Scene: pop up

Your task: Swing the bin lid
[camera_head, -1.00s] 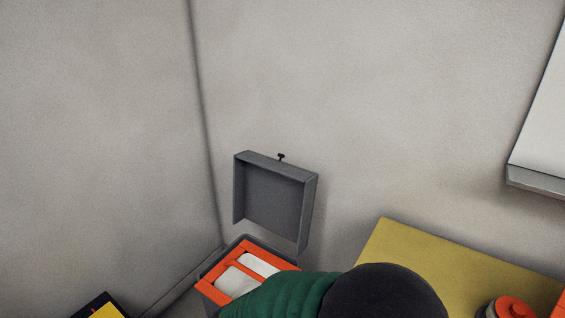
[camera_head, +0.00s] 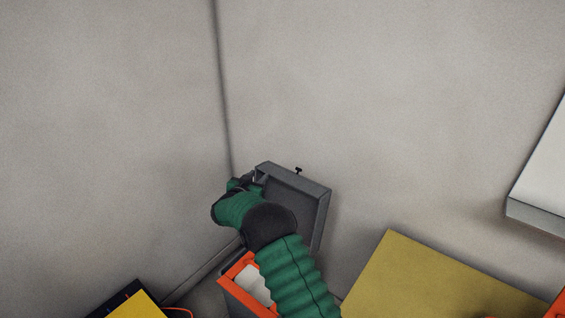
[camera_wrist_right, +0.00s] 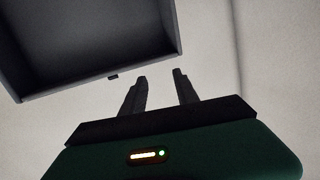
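The grey bin lid (camera_head: 315,205) stands raised, open side toward me, above the bin, with a small dark knob on its top edge. It also fills the upper left of the right wrist view (camera_wrist_right: 90,45). The bin (camera_head: 233,285) has an orange inner frame with white contents, partly hidden by my right arm. My right gripper (camera_head: 250,180) is at the lid's left edge in the head view. In the wrist view its two dark fingers (camera_wrist_right: 160,78) are apart with nothing between them, beside the lid. Contact with the lid cannot be told. My left gripper is out of view.
A yellow-topped surface (camera_head: 430,280) lies to the right of the bin. A yellow and black object (camera_head: 130,302) is at the lower left. A white panel (camera_head: 540,175) is on the right wall. The wall corner is close behind the bin.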

